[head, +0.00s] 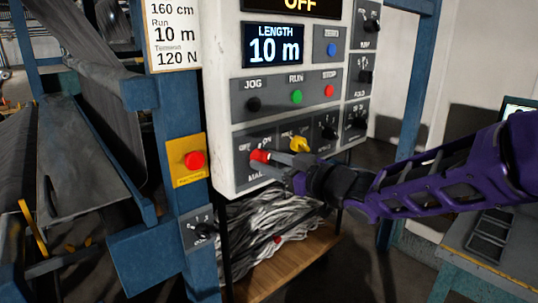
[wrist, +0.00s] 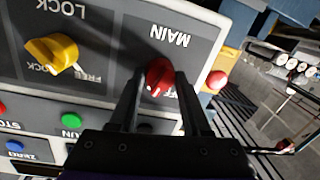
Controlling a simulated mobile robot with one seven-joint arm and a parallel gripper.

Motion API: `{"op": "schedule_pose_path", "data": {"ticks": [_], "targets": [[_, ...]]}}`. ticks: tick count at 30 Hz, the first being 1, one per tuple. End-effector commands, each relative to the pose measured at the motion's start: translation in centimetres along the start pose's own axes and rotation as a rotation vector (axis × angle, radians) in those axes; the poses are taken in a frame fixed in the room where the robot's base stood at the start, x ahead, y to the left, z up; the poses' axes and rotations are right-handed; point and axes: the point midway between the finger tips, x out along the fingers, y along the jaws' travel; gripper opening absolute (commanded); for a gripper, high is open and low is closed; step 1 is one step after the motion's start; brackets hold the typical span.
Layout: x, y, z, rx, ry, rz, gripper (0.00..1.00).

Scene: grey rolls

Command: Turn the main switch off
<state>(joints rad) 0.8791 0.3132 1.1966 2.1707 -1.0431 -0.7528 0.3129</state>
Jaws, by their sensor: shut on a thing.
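The main switch is a red rotary knob (head: 260,156) at the lower left of the white control panel (head: 222,112). In the wrist view the red knob (wrist: 159,76) sits below the upside-down MAIN label. My gripper (head: 275,160) comes from the right, with its fingers at the knob. In the wrist view my gripper (wrist: 160,88) has one finger on each side of the red knob and is shut on it. The fingers hide part of the OFF/ON marking. The display at the panel's top (head: 298,4) reads OFF.
A yellow lock knob (head: 299,144) is just right of the main switch. Jog, run and stop buttons (head: 296,97) are above. A red emergency button on a yellow plate (head: 194,160) is on the blue post to the left. Pale strands (head: 270,225) lie below the panel.

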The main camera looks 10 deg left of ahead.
Motion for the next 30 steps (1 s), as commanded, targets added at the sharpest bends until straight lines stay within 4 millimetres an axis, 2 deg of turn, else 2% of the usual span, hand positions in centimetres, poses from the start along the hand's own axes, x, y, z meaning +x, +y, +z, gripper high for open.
{"op": "schedule_pose_path", "data": {"ticks": [18,30], "targets": [[0.06,-0.23,0.13,-0.590,-0.047,0.013,0.00],[0.05,-0.22,0.08,-0.912,-0.074,0.023,0.00]]}}
